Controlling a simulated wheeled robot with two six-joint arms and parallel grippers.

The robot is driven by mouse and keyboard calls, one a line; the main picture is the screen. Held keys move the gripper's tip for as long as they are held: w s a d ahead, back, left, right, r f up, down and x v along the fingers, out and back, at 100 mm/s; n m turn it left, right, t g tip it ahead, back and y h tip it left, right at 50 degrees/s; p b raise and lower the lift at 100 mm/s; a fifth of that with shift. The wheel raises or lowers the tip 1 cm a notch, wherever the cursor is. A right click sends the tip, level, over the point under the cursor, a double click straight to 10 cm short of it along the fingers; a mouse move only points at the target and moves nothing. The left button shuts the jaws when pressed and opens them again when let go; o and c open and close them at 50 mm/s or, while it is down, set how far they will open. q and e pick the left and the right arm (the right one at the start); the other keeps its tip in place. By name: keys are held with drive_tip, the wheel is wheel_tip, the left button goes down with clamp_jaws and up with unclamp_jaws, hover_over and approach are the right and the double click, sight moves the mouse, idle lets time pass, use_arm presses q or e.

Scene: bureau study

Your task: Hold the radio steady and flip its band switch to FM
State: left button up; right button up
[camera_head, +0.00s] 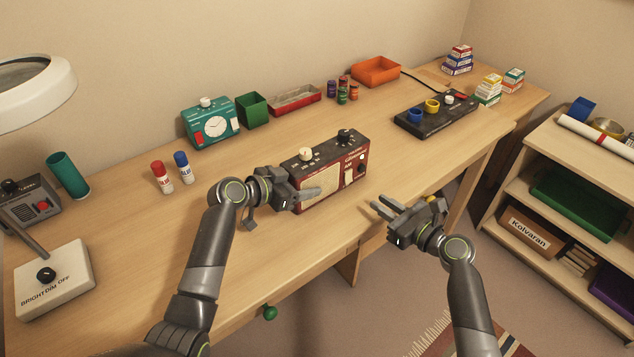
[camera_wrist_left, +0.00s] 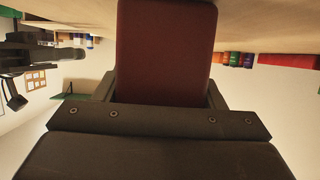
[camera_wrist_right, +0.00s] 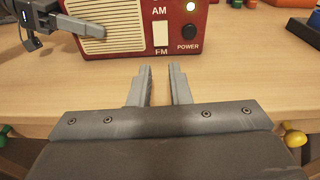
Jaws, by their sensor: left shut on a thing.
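The dark red radio (camera_head: 350,178) stands upright near the desk's front edge. In the right wrist view its front shows a cream speaker grille (camera_wrist_right: 112,25), a white band switch (camera_wrist_right: 160,35) between AM above and FM below, a black power knob (camera_wrist_right: 190,31) and a lit lamp (camera_wrist_right: 190,6). I cannot tell which way the switch is tipped. My left gripper (camera_head: 304,193) is shut on the radio's left end; its dark red body (camera_wrist_left: 165,50) fills the jaws in the left wrist view. My right gripper (camera_head: 383,204) is open and empty, in front of the radio and apart from it.
A black panel with colored knobs (camera_head: 437,118) lies to the right. The right gripper is over the desk's front edge, with free room around it.

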sight(349, 182)
drive_tip(key=s+d+r+g, duration=0.1)
drive_tip(key=s+d+r+g+h, duration=0.1)
drive_tip(key=r, duration=0.1)
drive_tip(key=shift+s+r, duration=0.2)
drive_tip(key=shift+s, duration=0.2)
clamp_jaws()
drive_tip(key=shift+s+d+r+m+h, duration=0.3)
drive_tip(key=shift+d+h, duration=0.15)
drive_tip(key=shift+h, duration=0.25)
drive_tip(key=shift+w+f, duration=0.1)
drive_tip(key=x, duration=0.9)
drive_tip(key=r+x, duration=0.1)
drive_tip(key=x, duration=0.3)
drive_tip(key=shift+w+a+f, duration=0.15)
drive_tip(key=shift+w+a, duration=0.15)
drive_tip(key=shift+a, duration=0.2)
drive_tip(key=shift+w+a, duration=0.1)
drive_tip(key=shift+w+a+f, duration=0.1)
